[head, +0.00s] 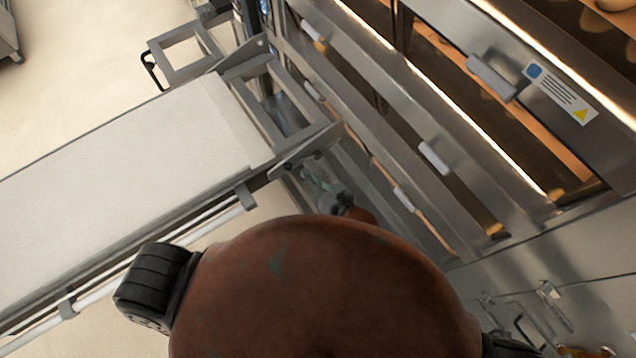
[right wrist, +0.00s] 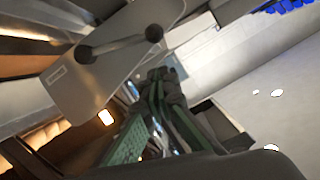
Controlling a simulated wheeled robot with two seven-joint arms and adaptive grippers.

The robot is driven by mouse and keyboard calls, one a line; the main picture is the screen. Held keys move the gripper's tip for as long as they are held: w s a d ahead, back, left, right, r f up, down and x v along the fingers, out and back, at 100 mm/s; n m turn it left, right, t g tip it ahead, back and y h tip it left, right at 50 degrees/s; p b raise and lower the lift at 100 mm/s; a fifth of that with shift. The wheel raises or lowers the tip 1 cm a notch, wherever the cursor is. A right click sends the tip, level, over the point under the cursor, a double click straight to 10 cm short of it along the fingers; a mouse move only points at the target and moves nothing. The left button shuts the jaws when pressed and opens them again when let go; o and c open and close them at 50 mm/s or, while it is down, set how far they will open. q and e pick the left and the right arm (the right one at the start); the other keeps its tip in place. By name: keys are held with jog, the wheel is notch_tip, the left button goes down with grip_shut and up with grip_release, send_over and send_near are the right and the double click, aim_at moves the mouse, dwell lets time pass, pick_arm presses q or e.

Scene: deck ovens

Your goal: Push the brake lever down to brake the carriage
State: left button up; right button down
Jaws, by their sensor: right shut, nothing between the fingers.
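The carriage (head: 120,150) with its pale flat bed stands at the left in the head view, its end close to the oven fronts. My right gripper (head: 318,184) is small and partly hidden, just below the carriage's metal end plate (head: 305,150). In the right wrist view the dark and green gripper fingers (right wrist: 158,76) are shut and empty. I cannot tell whether this bar is the brake lever. Contact is unclear. My left gripper is out of view.
Deck ovens (head: 430,120) with steel doors and pale handles (head: 490,78) fill the right in the head view. A white rail (head: 200,232) runs along the carriage's near side. A black handle (head: 153,72) is at its far corner. Open floor (head: 90,40) lies at upper left.

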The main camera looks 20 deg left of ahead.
jog(key=b+v, duration=0.1)
jog(key=v, duration=0.4)
jog(key=shift+s+d+r, duration=0.15)
jog(key=shift+d, duration=0.1)
dwell(0.3)
